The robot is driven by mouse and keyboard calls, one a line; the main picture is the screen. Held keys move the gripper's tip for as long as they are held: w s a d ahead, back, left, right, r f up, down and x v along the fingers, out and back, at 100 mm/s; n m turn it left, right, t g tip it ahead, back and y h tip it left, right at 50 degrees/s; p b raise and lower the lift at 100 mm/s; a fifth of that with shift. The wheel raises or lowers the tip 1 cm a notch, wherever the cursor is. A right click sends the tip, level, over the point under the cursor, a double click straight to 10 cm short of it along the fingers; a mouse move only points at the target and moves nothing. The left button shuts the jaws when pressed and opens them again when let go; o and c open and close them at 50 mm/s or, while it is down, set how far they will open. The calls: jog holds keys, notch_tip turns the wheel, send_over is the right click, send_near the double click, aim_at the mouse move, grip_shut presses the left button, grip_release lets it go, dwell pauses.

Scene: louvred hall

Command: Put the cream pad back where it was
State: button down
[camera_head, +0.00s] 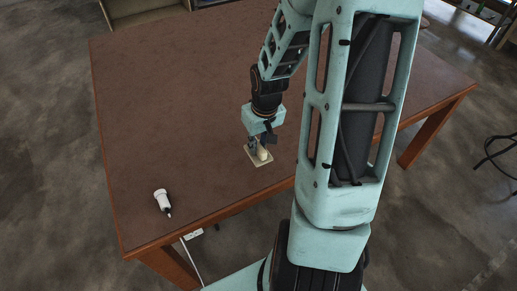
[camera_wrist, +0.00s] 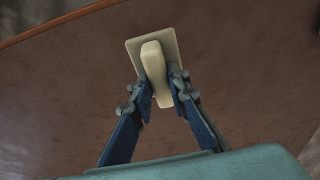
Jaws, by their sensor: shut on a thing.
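The cream pad (camera_head: 252,155) is a flat, square-cornered plate with a longer raised cream block on its upper face, like a handle. It is near the table's front edge in the head view, below my gripper (camera_head: 262,145). In the wrist view the pad (camera_wrist: 172,45) lies beyond the fingertips. My gripper (camera_wrist: 161,92) is shut on the raised block, one dark blue finger on each side. I cannot tell whether the pad's underside touches the table. Part of the block is hidden by the fingers in the head view.
The brown table (camera_head: 180,100) is mostly bare. A white bottle-like thing with a dark tip (camera_head: 162,200) lies near the front left corner. The table's front edge runs close to the pad. Concrete floor (camera_head: 50,150) surrounds the table.

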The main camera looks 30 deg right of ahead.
aim_at(259, 144)
jog(key=w+f, duration=0.1)
jog(key=w+d+f, duration=0.1)
jog(key=f, duration=0.1)
jog(key=w+d+f, duration=0.1)
jog(key=shift+f, duration=0.15)
jog(key=shift+f+b, duration=0.4)
jog(key=shift+f, duration=1.1)
jog(key=c, duration=1.8)
grip_release()
jog(key=shift+c, duration=0.2)
jog(key=shift+r, duration=0.1)
jog(key=r, duration=0.4)
jog(key=s+r+p, duration=0.1)
jog(key=r, duration=0.2)
jog(key=s+r+p, duration=0.1)
jog(key=r, duration=0.3)
jog(key=shift+r, duration=0.35)
